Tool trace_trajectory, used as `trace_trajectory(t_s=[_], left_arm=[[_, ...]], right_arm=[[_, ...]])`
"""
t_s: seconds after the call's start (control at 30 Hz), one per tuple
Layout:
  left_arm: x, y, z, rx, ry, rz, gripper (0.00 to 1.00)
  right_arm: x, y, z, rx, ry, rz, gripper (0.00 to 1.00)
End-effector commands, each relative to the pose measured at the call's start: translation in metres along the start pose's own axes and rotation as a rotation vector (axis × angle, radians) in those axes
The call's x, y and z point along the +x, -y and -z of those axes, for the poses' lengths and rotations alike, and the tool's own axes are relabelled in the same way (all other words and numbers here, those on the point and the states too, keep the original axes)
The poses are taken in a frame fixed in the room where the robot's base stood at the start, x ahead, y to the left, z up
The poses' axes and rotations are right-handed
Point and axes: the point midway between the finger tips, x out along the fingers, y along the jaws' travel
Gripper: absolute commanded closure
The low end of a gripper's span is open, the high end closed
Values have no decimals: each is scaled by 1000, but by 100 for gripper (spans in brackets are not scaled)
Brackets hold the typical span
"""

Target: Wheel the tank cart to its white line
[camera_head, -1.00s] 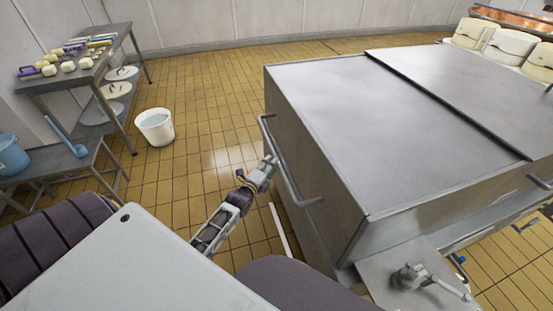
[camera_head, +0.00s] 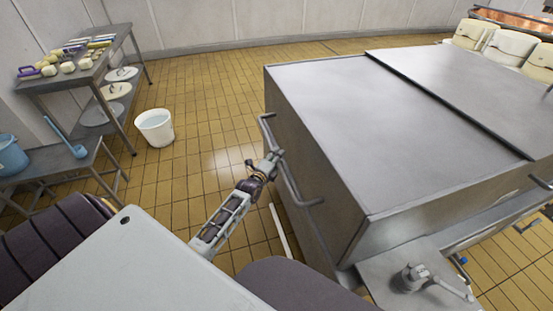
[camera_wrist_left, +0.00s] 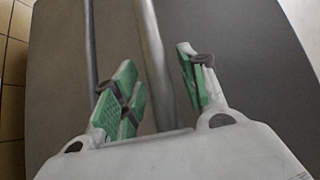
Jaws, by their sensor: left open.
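The tank cart (camera_head: 400,110) is a large grey metal box with a flat lid, filling the right of the head view. A bent tubular handle (camera_head: 292,185) runs along its near left side. A short white line (camera_head: 281,230) lies on the tiles beside the cart, below the handle. My left gripper (camera_head: 272,160) is at the handle. In the left wrist view its green-padded fingers (camera_wrist_left: 158,75) are apart, and a grey bar (camera_wrist_left: 155,55) runs between them without a visible grip. My right gripper is not in view.
A white bucket (camera_head: 155,127) stands on the floor at left. A side table (camera_head: 85,70) with small items and a low bench (camera_head: 60,160) with a blue pail (camera_head: 10,157) stand farther left. Tiled floor between bucket and cart is clear. White chairs (camera_head: 505,45) stand at the back right.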

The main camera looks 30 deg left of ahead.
Motion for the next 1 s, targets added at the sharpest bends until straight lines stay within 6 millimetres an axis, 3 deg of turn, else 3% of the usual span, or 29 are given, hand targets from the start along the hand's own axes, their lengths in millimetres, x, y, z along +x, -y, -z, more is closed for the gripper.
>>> trace_trajectory(t_s=[0.27,0.6,1.0], left_arm=[[0,0,0,0,0,0,58],[0,0,0,0,0,0,99],[-1,0,-1,0,0,-1,100]], right_arm=[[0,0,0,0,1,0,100],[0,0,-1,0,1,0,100],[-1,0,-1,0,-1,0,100]])
